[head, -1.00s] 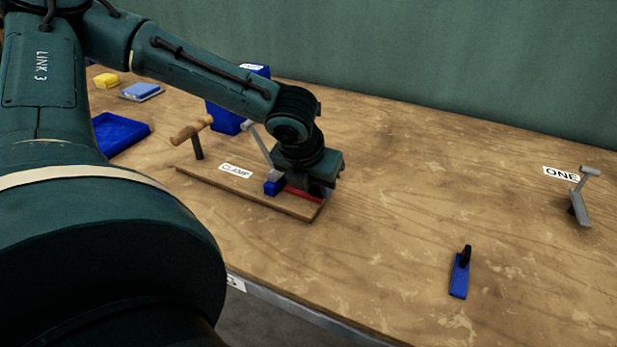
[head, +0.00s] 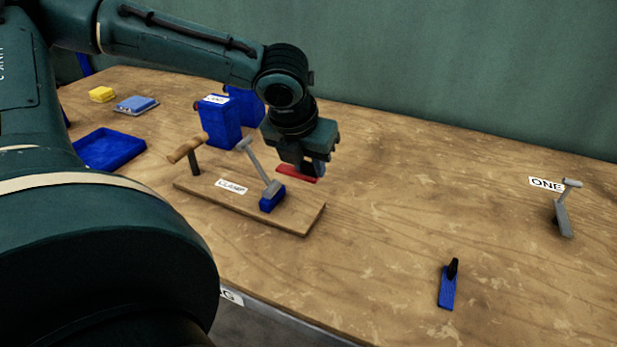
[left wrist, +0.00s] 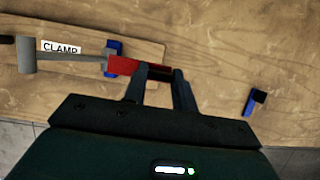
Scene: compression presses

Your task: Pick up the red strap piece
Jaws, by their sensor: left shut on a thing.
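The red strap piece (head: 297,173) is held in my left gripper (head: 308,172), above the right end of the wooden clamp board in the head view. In the left wrist view the red strap piece (left wrist: 125,66) sticks out to the left from between the fingers of my left gripper (left wrist: 160,72). The fingers are shut on its right end, which looks dark there. The blue clamp block (head: 272,199) sits on the board under a grey lever. My right gripper is in neither view.
The clamp board (head: 290,221) has a wooden-handled lever (head: 188,148). Blue bins (head: 220,122) stand behind it, a blue tray (head: 108,150) at left. A blue piece with a black knob (head: 448,288) and a grey lever (head: 563,215) by label ONE are at right. The table between is clear.

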